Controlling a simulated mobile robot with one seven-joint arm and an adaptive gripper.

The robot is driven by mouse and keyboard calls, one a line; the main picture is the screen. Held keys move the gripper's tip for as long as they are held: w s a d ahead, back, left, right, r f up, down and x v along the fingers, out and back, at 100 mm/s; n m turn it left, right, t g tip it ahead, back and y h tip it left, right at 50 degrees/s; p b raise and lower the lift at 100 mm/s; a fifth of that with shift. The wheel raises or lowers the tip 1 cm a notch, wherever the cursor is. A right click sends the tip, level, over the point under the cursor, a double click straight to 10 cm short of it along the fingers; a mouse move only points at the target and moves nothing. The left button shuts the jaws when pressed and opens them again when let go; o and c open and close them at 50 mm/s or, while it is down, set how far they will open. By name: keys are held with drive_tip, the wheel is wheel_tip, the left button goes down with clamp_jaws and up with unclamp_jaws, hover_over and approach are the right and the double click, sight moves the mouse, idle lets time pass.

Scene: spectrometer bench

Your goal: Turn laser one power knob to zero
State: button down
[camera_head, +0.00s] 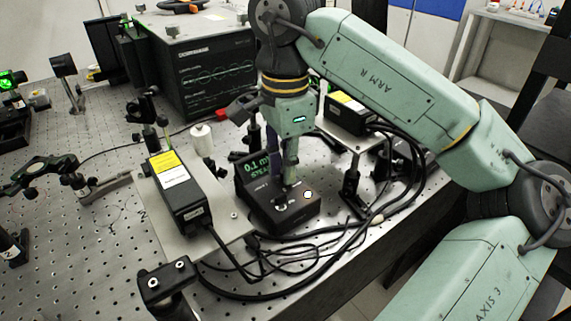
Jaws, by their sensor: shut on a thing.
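The laser controller (282,218) is a small black box in the middle of the bench, with a sloped display (258,167) at its back. Green digits there read "0.1 m" and below them "STEA"; the rest is hidden behind my gripper. My gripper (290,183) points straight down onto the controller's top and is shut on the power knob. The fingers cover most or all of the knob, so its pointer cannot be read. A small dark-and-silver control (281,204) and a pale round button (308,194) show in front of and beside the fingertips.
A black laser box with yellow and white labels (177,187) stands left of the controller on a metal plate. A similar box (345,106) stands behind to the right. Black cables (290,255) loop in front. An oscilloscope-like unit (215,75) stands behind.

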drive_tip(key=shift+r+n, duration=0.1)
drive_tip(key=shift+n, duration=0.9)
drive_tip(key=c, duration=1.8)
unclamp_jaws()
wheel_tip(320, 180, up, 12)
drive_tip(key=shift+f, duration=0.1)
